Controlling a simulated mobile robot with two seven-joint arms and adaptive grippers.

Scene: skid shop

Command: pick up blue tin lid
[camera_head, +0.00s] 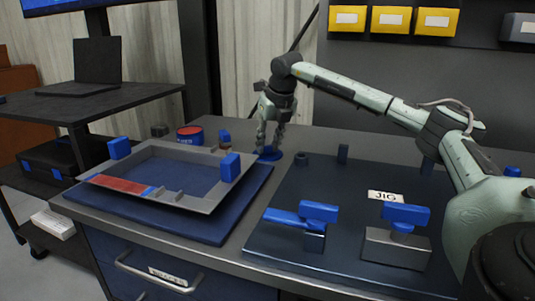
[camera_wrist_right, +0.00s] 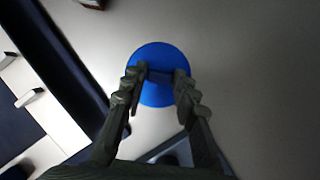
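The blue tin lid (camera_head: 268,154) is a round blue disc that appears to lie flat on the grey bench, right of the tray. It also shows in the right wrist view (camera_wrist_right: 158,57), with a darker blue strip across it. My right gripper (camera_head: 270,143) points down over the lid. In the right wrist view its two fingers (camera_wrist_right: 159,78) stand apart on either side of the dark strip and overlap the lid's near half. I see no clear grip on it; whether the fingertips touch it is hard to tell. My left gripper is not in view.
A grey tray (camera_head: 205,204) with blue blocks rests on a blue mat (camera_head: 250,190) at left. A red tin (camera_head: 190,136) stands behind it. A dark jig board (camera_head: 340,195) with blue-handled clamps (camera_head: 318,212) lies at right. Bare bench surrounds the lid's far side.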

